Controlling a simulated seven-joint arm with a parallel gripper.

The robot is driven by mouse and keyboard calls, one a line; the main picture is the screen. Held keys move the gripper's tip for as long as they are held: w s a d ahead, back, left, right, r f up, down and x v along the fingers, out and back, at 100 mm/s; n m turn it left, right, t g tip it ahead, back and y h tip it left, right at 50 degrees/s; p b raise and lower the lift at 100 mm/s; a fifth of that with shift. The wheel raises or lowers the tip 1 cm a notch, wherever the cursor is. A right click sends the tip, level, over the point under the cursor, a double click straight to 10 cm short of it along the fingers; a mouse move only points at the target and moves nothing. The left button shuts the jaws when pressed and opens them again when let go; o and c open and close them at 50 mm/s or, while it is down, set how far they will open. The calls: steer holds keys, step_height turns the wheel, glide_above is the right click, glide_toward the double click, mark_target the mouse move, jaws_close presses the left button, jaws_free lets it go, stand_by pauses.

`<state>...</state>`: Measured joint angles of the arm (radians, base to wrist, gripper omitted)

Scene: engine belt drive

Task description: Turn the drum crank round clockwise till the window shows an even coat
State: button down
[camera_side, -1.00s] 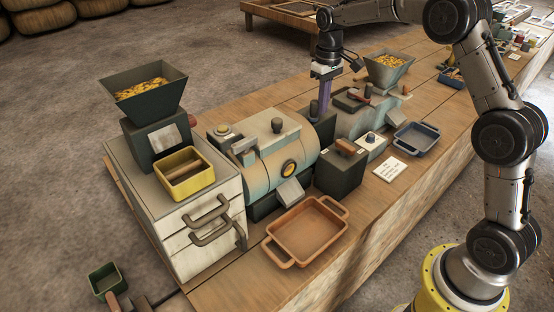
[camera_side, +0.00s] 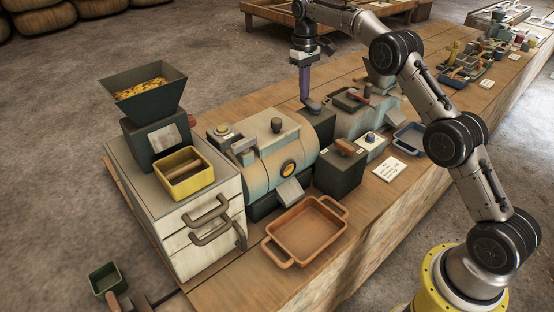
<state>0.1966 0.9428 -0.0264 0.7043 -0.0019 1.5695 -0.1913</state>
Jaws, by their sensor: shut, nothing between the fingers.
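The pale green drum (camera_side: 268,158) lies on its side in the middle of the bench. Its round amber window (camera_side: 289,169) faces the camera; the coat inside is too small to judge. A dark knob (camera_side: 313,107) stands at the drum's far right end and looks like part of the crank; the rest of the crank is hidden behind the drum. My gripper (camera_side: 304,99) points down just behind and left of this knob, its fingers shut and empty. I cannot tell whether the fingers touch the knob.
A dark hopper (camera_side: 143,90) and a yellow tray (camera_side: 187,180) stand on the white drawer cabinet (camera_side: 205,255) at left. An orange tray (camera_side: 305,231) lies in front of the drum. A dark box (camera_side: 340,172) with a lever and another machine (camera_side: 368,120) stand close on the right.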

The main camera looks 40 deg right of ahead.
steer(key=shift+t, duration=0.4)
steer(key=d, duration=0.5)
steer(key=shift+s+d, duration=0.3)
steer(key=shift+s, duration=0.1)
steer(key=s+a, duration=0.4)
steer(key=s, duration=0.5)
steer(key=a, duration=0.1)
steer(key=w+a, duration=0.1)
steer(key=a, duration=0.1)
steer(key=w+a, duration=0.1)
steer(key=shift+a+f, duration=0.1)
steer(key=shift+a, duration=0.25)
steer(key=w, duration=0.2)
steer(key=w+a, duration=0.1)
steer(key=w, duration=0.2)
steer(key=shift+w+a, duration=0.1)
steer(key=shift+w, duration=0.15)
steer(key=d, duration=0.3)
steer(key=w+d, duration=0.1)
steer(key=d, duration=0.2)
steer(key=w+d, duration=0.1)
steer(key=d, duration=0.2)
steer(key=shift+d, duration=0.1)
steer(key=shift+s+d, duration=0.25)
steer(key=shift+s, duration=1.35)
steer(key=shift+s+d, duration=0.2)
steer(key=shift+s, duration=1.4)
